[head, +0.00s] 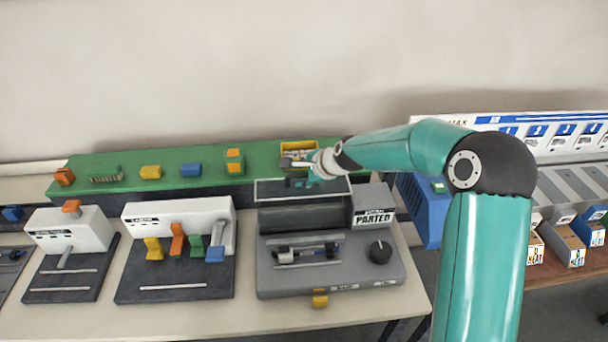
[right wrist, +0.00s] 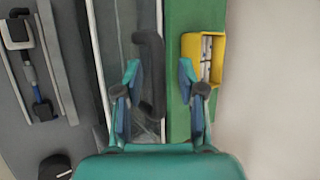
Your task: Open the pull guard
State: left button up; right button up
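The pull guard (head: 268,190) is a clear panel with a pale frame at the back of the grey laminating machine (head: 340,277). In the right wrist view the guard (right wrist: 118,45) runs up the picture, and its dark bar handle (right wrist: 149,75) stands on it. My right gripper (head: 303,174) is over the back edge of the machine and partly covers the handle in the head view. In the right wrist view its two fingers (right wrist: 160,85) are spread, with the handle beside the left finger. Contact cannot be told. My left gripper is not in view.
A yellow bin (head: 314,145) stands on the green shelf (head: 110,165) close behind my right gripper. A black knob (head: 379,252) is at the machine's right. Two white machines on dark bases stand to the left, and a blue box (head: 421,210) to the right.

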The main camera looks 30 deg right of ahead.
jog(key=shift+s, duration=0.1)
jog(key=v, duration=1.1)
jog(key=shift+s+r, duration=0.25)
jog(key=shift+s, duration=0.1)
